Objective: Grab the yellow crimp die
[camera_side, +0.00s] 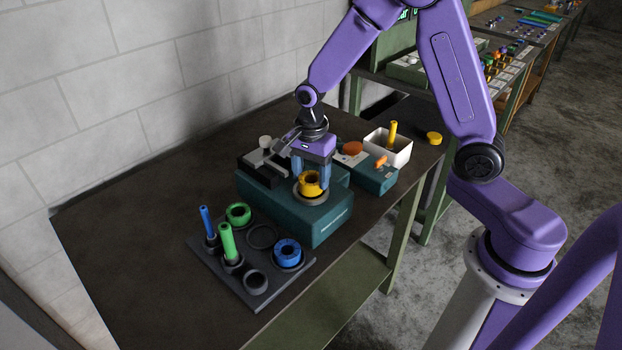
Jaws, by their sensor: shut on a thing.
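The yellow crimp die (309,186) is a ring-shaped part at the top of the teal machine block (325,222), within a dark grey round seat (311,199). My gripper (311,183) points straight down over it, with blue fingers on either side, shut on the die. The fingers hide part of its sides. I cannot tell whether the die is lifted clear of the seat.
A dark plate (219,272) at front left holds green and blue rings and upright blue and green rods. Behind right are a smaller teal box (378,181) and a white bin (402,152) with a yellow rod. A yellow disc (433,138) lies farther right. The table's left part is clear.

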